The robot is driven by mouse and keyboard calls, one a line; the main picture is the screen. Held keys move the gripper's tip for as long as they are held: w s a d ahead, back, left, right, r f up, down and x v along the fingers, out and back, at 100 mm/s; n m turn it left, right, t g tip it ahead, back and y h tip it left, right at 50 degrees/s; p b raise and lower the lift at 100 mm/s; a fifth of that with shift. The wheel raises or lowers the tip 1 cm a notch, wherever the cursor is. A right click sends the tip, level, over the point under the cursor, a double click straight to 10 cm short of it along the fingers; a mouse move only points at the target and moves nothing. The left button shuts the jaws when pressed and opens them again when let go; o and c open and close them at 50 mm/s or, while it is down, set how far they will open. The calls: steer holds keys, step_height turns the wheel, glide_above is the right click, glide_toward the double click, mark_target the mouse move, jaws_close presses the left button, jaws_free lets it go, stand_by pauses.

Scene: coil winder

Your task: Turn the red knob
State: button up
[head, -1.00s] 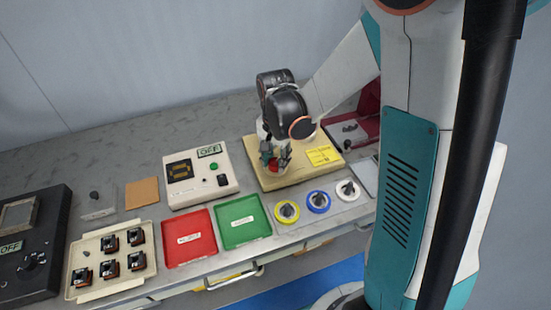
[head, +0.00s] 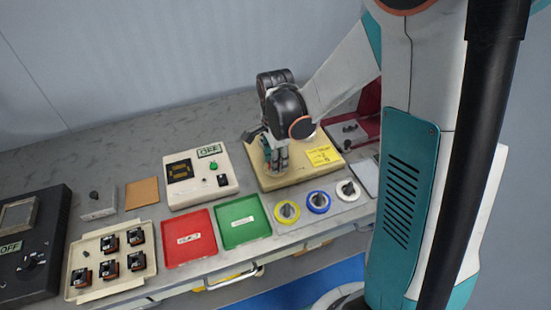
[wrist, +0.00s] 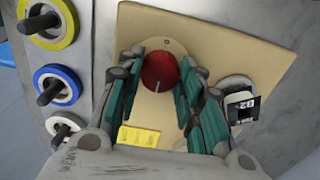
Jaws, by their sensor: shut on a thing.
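The red knob (wrist: 160,71) is round with a pale pointer line and sits on a round plate on the beige board (wrist: 215,28). The line points toward the bottom of the wrist view. My gripper (wrist: 160,78) has its green fingers on both sides of the knob and is shut on it. In the head view my gripper (head: 275,165) points down over the beige board (head: 262,183) and hides the knob. A yellow label (wrist: 139,137) lies on the board, also visible in the head view (head: 318,156).
A dark part with a white label (wrist: 241,105) sits close beside the right finger. A control box (head: 200,180) and green tray (head: 243,221) lie to the left.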

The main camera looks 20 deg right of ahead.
stand_by(0.5)
steer(key=o, duration=1.1)
steer(key=shift+r, duration=0.1)
step_height(320, 180, up, 12)
steer(key=s+r+n+t, duration=0.3)
steer(key=s+n, duration=0.4)
steer(key=n, duration=0.2)
steer(key=s+r+n+t, duration=0.3)
steer(key=s+n+t, duration=0.1)
steer(key=s+n, duration=0.4)
steer(key=shift+n, duration=0.5)
